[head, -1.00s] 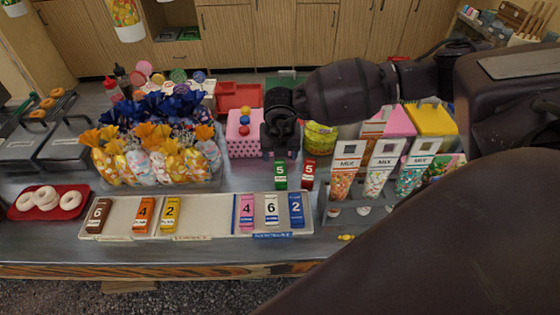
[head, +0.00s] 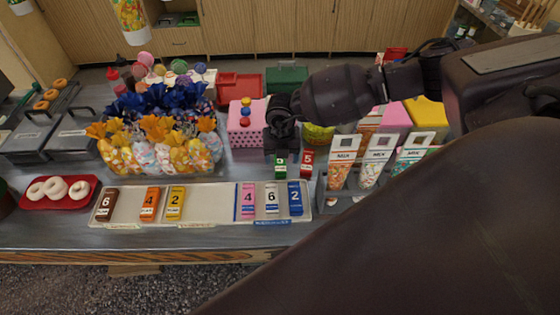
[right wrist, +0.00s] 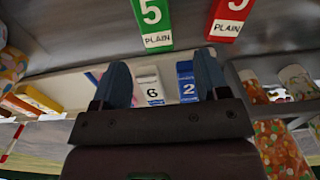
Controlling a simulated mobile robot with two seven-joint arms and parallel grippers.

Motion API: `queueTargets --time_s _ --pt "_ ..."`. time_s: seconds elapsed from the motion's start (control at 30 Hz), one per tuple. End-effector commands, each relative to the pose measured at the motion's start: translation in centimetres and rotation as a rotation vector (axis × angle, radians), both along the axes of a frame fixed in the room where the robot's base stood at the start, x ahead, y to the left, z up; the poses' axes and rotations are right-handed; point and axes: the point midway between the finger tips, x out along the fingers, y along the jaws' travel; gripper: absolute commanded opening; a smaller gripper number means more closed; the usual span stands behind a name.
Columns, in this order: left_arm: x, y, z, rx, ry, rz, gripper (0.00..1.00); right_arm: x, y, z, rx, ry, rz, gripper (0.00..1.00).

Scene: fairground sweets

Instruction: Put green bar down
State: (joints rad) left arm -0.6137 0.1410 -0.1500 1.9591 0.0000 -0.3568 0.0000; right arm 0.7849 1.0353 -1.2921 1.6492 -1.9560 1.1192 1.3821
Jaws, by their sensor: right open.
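The green bar (head: 280,167), marked 5 and PLAIN, is on the grey counter just behind the white tray (head: 211,213), left of a red bar (head: 307,164) also marked 5. My right gripper (head: 281,149) is directly above the green bar in the head view and partly covers its top. In the right wrist view the gripper (right wrist: 162,78) has its two fingers apart with nothing between them. The green bar (right wrist: 152,20) shows beyond the fingertips there, cut off by the top edge. My left gripper is not in view.
The tray holds brown, orange, yellow, pink, white and blue bars, with bare space between yellow and pink. Mix packets (head: 378,165) stand right of the red bar. A pink dotted box (head: 247,136) and wrapped sweets stand left. A red plate (head: 62,201) holds doughnuts.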

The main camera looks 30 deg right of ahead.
Motion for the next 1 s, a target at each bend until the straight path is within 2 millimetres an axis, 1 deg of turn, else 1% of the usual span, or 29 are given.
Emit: queueTargets --time_s 0.17,0.3,0.43,0.57,0.77,1.0 --pt "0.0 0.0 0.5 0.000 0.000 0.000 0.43 0.0 0.2 -1.3 0.000 0.004 0.001 0.68" --pt "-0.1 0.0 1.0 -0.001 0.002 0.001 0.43 0.0 0.3 -3.3 -0.002 0.003 0.001 0.68" --pt "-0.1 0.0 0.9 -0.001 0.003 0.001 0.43 0.1 0.2 -4.8 -0.002 0.001 -0.001 0.68" --pt "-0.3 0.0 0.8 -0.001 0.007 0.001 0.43 0.1 0.2 -5.3 -0.001 0.000 -0.001 0.68" --pt "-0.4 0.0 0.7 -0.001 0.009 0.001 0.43 0.1 0.2 -5.3 -0.001 0.000 0.000 0.68" --pt "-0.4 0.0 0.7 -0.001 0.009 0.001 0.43 0.1 0.2 -5.3 -0.001 0.000 -0.001 0.31"
